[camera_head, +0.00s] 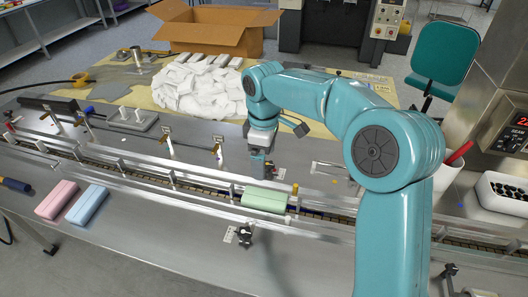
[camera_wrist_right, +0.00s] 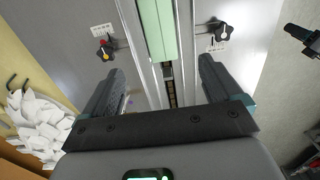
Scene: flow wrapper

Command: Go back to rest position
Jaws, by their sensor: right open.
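My right arm reaches over the conveyor, and its gripper (camera_head: 258,168) hangs above the far side of the rails, behind the green pack. In the right wrist view this gripper (camera_wrist_right: 164,82) is open, its two fingers wide apart with nothing between them. The green pack (camera_head: 265,199) lies in the conveyor channel between the rails. It also shows in the right wrist view (camera_wrist_right: 158,25), beyond the fingertips and apart from them. My left gripper is not in view.
A pink pack (camera_head: 57,199) and a blue pack (camera_head: 87,204) lie on the metal top in front of the conveyor. White crumpled wrappers (camera_head: 198,85) are heaped behind it, before a cardboard box (camera_head: 215,32). A white bin (camera_head: 503,194) stands at the right.

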